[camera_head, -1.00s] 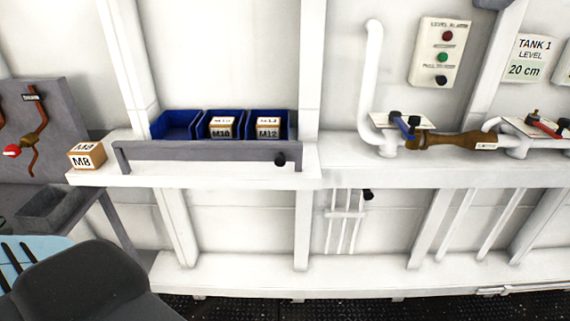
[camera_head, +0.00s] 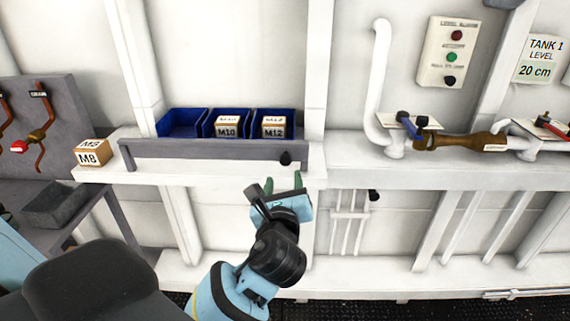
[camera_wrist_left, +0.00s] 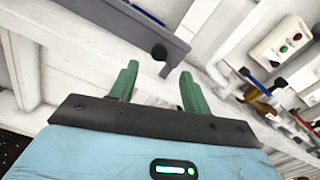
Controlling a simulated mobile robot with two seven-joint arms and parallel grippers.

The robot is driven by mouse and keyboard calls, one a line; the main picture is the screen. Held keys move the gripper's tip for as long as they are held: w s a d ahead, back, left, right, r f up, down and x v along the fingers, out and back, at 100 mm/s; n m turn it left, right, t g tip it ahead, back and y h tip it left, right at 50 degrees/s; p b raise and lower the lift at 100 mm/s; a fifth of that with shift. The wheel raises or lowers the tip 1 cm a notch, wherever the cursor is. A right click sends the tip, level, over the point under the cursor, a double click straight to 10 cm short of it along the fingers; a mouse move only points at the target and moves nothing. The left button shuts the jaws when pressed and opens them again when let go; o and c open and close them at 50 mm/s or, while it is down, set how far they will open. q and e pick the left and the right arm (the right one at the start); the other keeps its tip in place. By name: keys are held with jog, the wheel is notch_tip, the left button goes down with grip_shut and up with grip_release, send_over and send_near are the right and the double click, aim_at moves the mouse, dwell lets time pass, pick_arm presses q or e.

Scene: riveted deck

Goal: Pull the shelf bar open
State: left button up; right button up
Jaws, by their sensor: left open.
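The shelf bar (camera_head: 215,155) is a grey rail along the front of the white shelf, in front of the blue bins. It has a black knob (camera_head: 286,158) near its right end. My right gripper is not in view.
Several blue bins (camera_head: 181,123) stand behind the bar; two hold boxes marked M10 (camera_head: 227,131) and M12 (camera_head: 273,132). A box marked M8 (camera_head: 91,153) sits left of the bar. Pipes with valves (camera_head: 455,141) stand on the shelf at right.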

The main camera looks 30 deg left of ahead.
aim_at(285, 161)
pick_arm(q)
jog(key=shift+x, duration=3.95)
jog(key=shift+c, duration=0.2)
jog(key=shift+s, duration=0.1)
grip_shut()
